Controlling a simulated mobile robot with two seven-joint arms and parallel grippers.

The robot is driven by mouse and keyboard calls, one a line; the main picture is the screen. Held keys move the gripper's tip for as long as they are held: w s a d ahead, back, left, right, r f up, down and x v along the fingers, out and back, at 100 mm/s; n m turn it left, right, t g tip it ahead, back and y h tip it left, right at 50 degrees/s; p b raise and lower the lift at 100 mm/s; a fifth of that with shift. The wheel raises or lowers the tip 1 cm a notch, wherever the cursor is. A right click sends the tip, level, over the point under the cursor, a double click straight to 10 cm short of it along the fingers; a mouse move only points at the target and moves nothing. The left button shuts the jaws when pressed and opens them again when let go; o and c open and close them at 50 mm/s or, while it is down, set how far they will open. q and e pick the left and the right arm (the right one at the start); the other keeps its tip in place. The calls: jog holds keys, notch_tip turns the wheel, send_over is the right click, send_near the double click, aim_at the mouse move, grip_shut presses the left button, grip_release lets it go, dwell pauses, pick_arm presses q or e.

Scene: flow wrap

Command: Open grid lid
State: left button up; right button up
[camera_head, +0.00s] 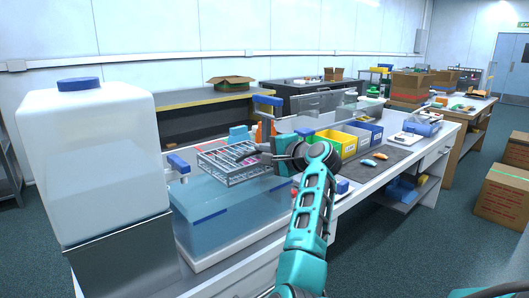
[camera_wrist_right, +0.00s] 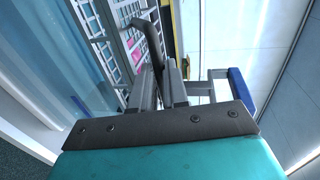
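The wire grid lid (camera_head: 228,177) sits over the left-middle part of a translucent blue tank (camera_head: 225,218), with pink items showing through its bars. It also shows in the right wrist view (camera_wrist_right: 105,45) at the upper left. My right gripper (camera_head: 264,157) is at the lid's right side. In the right wrist view a dark curved handle (camera_wrist_right: 151,28) runs between the two close-set fingers (camera_wrist_right: 160,85), which appear closed on it. The exact contact is partly hidden by the fingers. My left gripper is not in view.
A large white container with a blue cap (camera_head: 85,150) stands left of the tank. Yellow and blue bins (camera_head: 345,140) stand to the right on the bench, beside a dark mat (camera_head: 385,160) with small packets.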

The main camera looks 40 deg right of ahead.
grip_shut()
dwell(1.0)
